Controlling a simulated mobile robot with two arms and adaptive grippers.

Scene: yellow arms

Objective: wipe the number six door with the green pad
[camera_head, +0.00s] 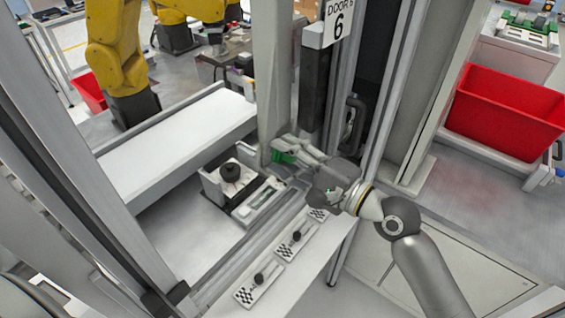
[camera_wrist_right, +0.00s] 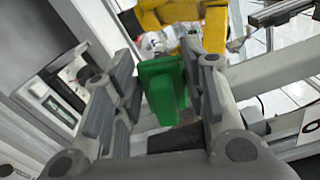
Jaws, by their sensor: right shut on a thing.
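The green pad (camera_head: 282,157) is held between the fingers of my right gripper (camera_head: 293,152), which is shut on it. In the right wrist view the pad (camera_wrist_right: 163,88) sits upright between the two fingers. The number six sign (camera_head: 338,22) is at the top of the head view, on a grey door frame with a dark handle (camera_head: 351,118) below it. The gripper is below and left of the sign, close to a grey upright post. I cannot tell whether the pad touches any surface. My left gripper is not in view.
Small checkered plates (camera_head: 258,285) lie on the ledge below. A white conveyor-like bench (camera_head: 175,145) and yellow arms (camera_head: 118,50) are beyond. A red bin (camera_head: 505,110) is at right.

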